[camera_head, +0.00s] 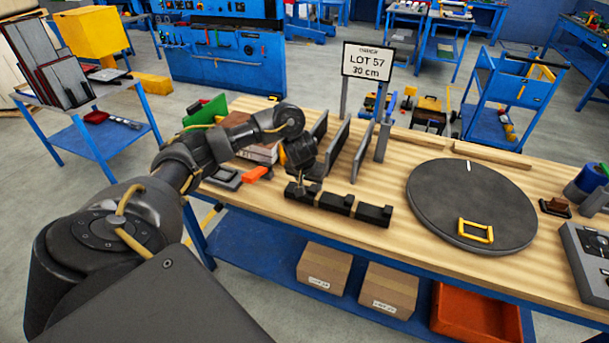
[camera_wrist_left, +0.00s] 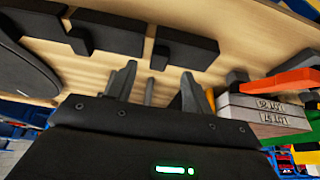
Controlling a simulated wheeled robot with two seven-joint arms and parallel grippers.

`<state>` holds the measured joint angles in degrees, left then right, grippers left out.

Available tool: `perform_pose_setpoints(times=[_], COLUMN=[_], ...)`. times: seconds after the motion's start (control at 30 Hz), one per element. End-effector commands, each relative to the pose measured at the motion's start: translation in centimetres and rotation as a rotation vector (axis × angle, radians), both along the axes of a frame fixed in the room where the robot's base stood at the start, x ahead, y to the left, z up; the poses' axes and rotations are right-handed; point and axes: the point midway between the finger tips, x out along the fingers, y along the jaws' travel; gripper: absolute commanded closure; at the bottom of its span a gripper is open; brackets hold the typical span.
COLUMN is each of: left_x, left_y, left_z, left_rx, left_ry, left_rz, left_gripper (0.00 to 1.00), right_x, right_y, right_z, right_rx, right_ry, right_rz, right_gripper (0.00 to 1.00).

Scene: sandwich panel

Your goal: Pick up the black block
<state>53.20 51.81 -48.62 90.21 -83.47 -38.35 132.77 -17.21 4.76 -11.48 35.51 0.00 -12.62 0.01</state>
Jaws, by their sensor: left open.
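A row of black blocks (camera_head: 336,203) lies near the front edge of the wooden table in the head view. The blocks sit end to end with notches between them, and I cannot tell whether they are joined. In the left wrist view the row (camera_wrist_left: 108,32) runs across the top, beyond my fingertips. My left gripper (camera_head: 300,186) points down at the left end of the row. In the left wrist view its two fingers (camera_wrist_left: 158,74) are apart with no block between them. Contact with a block cannot be told. My right gripper is not in view.
Upright grey plates (camera_head: 338,146) stand just behind the row. A dark round turntable (camera_head: 455,195) with a yellow handle (camera_head: 475,232) lies to the right. An orange piece (camera_head: 255,174) and labelled grey bricks (camera_wrist_left: 258,112) are near the left gripper. Bare wood lies between row and turntable.

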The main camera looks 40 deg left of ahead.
Motion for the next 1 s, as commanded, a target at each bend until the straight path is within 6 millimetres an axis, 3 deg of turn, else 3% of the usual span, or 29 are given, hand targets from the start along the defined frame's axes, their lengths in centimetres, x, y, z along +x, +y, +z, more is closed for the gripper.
perform_pose_setpoints(times=[0.2, 0.4, 0.53, 0.87, 1.0], left_x=[0.2, 1.2, 1.8, 2.1, 2.1], left_y=[0.0, 0.4, 0.7, 0.8, 0.8], left_z=[-0.6, -3.6, -4.6, -5.0, -5.0], left_rx=[-0.001, -0.003, -0.002, -0.001, -0.001], left_ry=[0.000, 0.002, 0.000, -0.001, -0.001], left_rz=[0.000, 0.002, 0.001, 0.000, 0.000], left_gripper=[0.49, 0.49, 0.49, 0.49, 0.67], right_x=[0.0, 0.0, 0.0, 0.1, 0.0], right_y=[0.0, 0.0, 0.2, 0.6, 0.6], right_z=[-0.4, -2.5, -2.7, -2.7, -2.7], right_rx=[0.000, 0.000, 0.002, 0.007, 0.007], right_ry=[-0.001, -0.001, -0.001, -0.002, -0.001], right_rz=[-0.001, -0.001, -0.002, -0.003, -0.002], right_gripper=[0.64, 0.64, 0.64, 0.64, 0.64])
